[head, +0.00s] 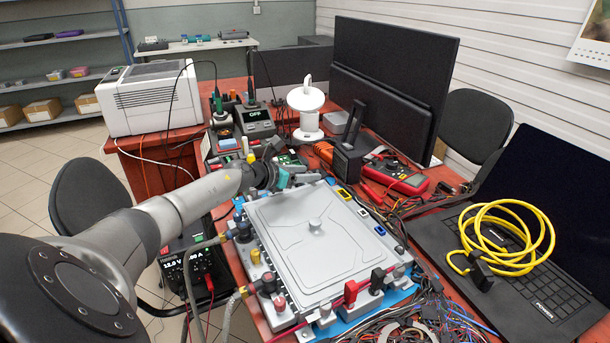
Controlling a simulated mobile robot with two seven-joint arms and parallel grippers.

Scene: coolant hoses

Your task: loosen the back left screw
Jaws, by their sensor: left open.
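A flat grey plate (345,262) with a round knob (315,225) in its middle lies on a blue base (402,296) on the red bench. My left gripper (290,174) is at the plate's back left corner, coming in over its left side. It is open, and I see nothing held between its fingers. The back left screw is hidden or too small to make out behind the gripper. My right gripper is not in view.
Black and red fittings (377,280) and hoses (229,310) crowd the plate's front and left edges. A power supply (190,268) stands at left. A laptop (520,265) bears a yellow cable coil (540,250) at right. Loose wires (400,325) lie in front.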

